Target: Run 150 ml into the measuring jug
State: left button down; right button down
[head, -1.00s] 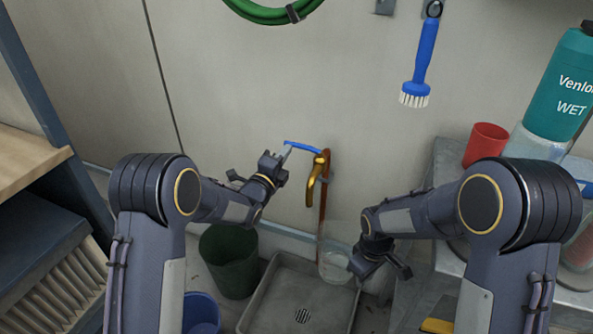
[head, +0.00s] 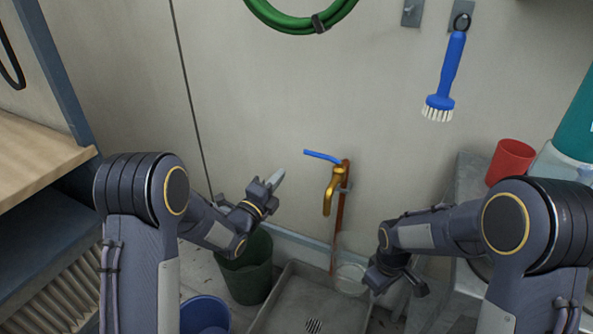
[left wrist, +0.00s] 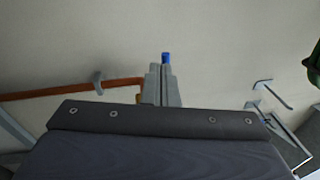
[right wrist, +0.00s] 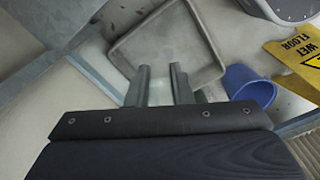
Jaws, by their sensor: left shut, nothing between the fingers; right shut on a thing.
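The tap has a brass spout (head: 331,192) on a copper pipe (head: 339,222), with a blue lever (head: 322,156) pointing left. I see no stream from the spout. The clear measuring jug (head: 350,277) is low near the pipe, over the back of the floor tray; its walls are faint and its level cannot be read. My right gripper (head: 372,285) is shut on the jug at its right side. My left gripper (head: 278,178) is shut and empty, below and left of the lever, apart from it. In the left wrist view, the blue lever (left wrist: 167,57) shows just beyond the closed fingertips (left wrist: 160,70).
The grey floor tray (head: 277,312) has a drain. A dark green bucket (head: 247,275) and a blue bucket (head: 204,316) stand left of it. A red cup (head: 510,160) stands at right. A brush (head: 446,82) and green hose (head: 300,15) hang above. A yellow sign (right wrist: 297,62) lies near the tray.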

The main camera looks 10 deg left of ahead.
pick_arm(q)
jog(key=s+a+r+n+g+y, duration=0.4)
jog(key=s+a+n+y, duration=0.2)
jog(key=s+a+n, duration=0.75)
pick_arm(e)
jog(key=shift+r, duration=3.05)
pick_arm(q)
jog(key=s+d+f+n+g, duration=0.1)
jog(key=s+n, duration=0.3)
jog(key=s, duration=0.4)
jog(key=s+d+n+g+h, duration=0.1)
jog(key=s+d+n+g, duration=0.2)
jog(key=s, duration=0.6)
jog(key=s+d+f+n+g+h, duration=0.1)
jog(key=s+n+g, duration=0.3)
jog(key=s, duration=0.5)
jog(key=shift+d+f+n, duration=0.3)
jog(key=shift+d+n, duration=0.35)
jog(key=shift+s, duration=0.15)
pick_arm(e)
jog(key=shift+s, duration=0.1)
